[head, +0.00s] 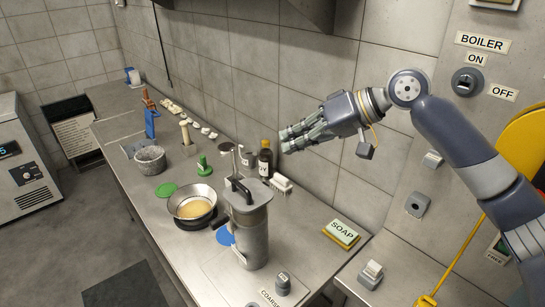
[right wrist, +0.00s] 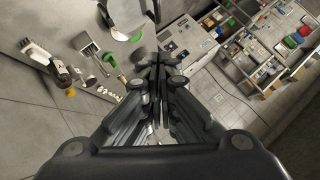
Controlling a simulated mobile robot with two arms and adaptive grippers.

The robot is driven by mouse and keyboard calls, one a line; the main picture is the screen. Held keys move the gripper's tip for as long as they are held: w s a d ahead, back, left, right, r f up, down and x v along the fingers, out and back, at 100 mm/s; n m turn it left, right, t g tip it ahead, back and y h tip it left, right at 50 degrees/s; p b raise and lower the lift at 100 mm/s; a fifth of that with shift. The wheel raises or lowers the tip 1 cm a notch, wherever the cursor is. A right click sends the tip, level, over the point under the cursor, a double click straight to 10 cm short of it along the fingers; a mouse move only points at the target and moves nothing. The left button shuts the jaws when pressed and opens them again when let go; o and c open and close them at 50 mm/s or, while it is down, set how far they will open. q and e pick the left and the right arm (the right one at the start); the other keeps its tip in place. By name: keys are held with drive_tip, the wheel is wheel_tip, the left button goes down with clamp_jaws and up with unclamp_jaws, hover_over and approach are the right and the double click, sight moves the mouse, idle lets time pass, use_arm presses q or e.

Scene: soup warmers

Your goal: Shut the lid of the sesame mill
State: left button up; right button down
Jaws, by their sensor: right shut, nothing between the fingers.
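The sesame mill appears to be the grey metal cylinder (head: 250,235) with a black handle (head: 237,189) on its top, on the counter's near part. I cannot tell clearly how far its lid is open. My right gripper (head: 287,141) is shut and empty, in the air above and to the right of the mill, near the tiled wall, apart from everything. Its closed fingers also show in the right wrist view (right wrist: 158,68). My left gripper is out of view.
A metal bowl (head: 193,198) with tan contents stands left of the mill. A dark bottle (head: 265,160), white brush (head: 281,184) and green-topped item (head: 204,167) stand behind. A soap box (head: 342,233) lies right. A dial (head: 283,281) is at the front. Bare counter (head: 185,245) lies front left.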

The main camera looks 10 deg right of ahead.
drive_tip(key=p, duration=0.3)
approach(235, 179)
drive_tip(key=w+a+r, duration=0.1)
drive_tip(key=w, duration=0.2)
drive_tip(key=a+f, duration=0.1)
drive_tip(key=a+f+p, duration=0.1)
drive_tip(key=shift+s+f, duration=0.15)
drive_tip(key=shift+f, duration=0.2)
drive_tip(key=shift+s+a+f+p, duration=0.2)
drive_tip(key=shift+s+f+p, duration=0.05)
drive_tip(key=shift+f+p, duration=0.15)
drive_tip(key=shift+f, duration=0.1)
drive_tip(key=shift+s+a+f, duration=0.15)
drive_tip(key=shift+a+f, duration=0.1)
drive_tip(key=shift+a, duration=0.05)
